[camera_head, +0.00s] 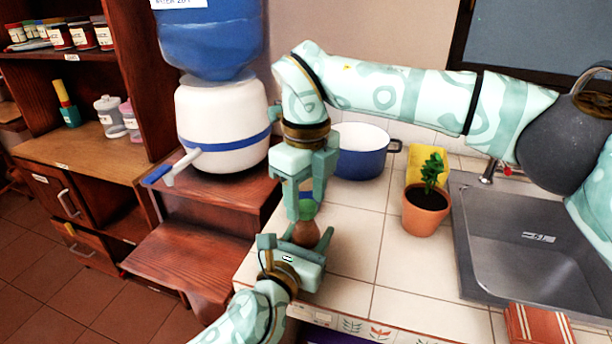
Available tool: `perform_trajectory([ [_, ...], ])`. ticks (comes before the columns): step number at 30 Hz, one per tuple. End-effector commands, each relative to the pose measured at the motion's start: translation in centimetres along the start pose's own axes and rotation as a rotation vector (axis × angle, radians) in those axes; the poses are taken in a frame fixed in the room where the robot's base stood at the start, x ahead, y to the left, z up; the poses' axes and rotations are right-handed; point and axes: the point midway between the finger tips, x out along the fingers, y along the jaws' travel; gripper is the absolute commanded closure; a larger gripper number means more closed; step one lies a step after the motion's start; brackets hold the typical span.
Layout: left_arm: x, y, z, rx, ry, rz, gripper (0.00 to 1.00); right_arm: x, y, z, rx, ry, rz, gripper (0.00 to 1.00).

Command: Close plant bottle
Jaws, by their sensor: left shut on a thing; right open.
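A small brown bottle (306,234) stands upright near the left edge of the tiled counter. My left gripper (298,242) reaches in from below and is shut on the bottle. A green and blue piece (307,208), which looks like the cap, is directly above the bottle. I cannot tell whether it is seated on the neck. My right gripper (307,204) points down from above, open, with its fingers on either side of this piece. The fingers and the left gripper hide parts of the bottle.
A potted plant (425,211) stands on the counter (401,265), with a yellow sponge-like item (414,160) behind it. A blue and white pot (361,162) is at the back. A sink (530,240) is right. A water dispenser (222,125) stands left.

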Motion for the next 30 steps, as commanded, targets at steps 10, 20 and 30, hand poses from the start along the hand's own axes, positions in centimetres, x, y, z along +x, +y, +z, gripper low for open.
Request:
perform_trajectory([
  [10, 0.0, 0.0, -0.05, 0.0, 0.001, 0.0, 1.0, 0.75, 0.03, -0.01, 0.0, 0.0, 0.001, 0.5],
  [20, -0.01, 0.0, -0.05, 0.0, 0.001, 0.0, 1.0, 0.72, 0.01, -0.01, 0.0, 0.0, 0.0, 0.96],
  [30, -0.01, 0.0, -0.05, 0.0, 0.001, 0.0, 1.0, 0.71, -0.01, -0.01, 0.013, 0.0, 0.0, 0.43],
])
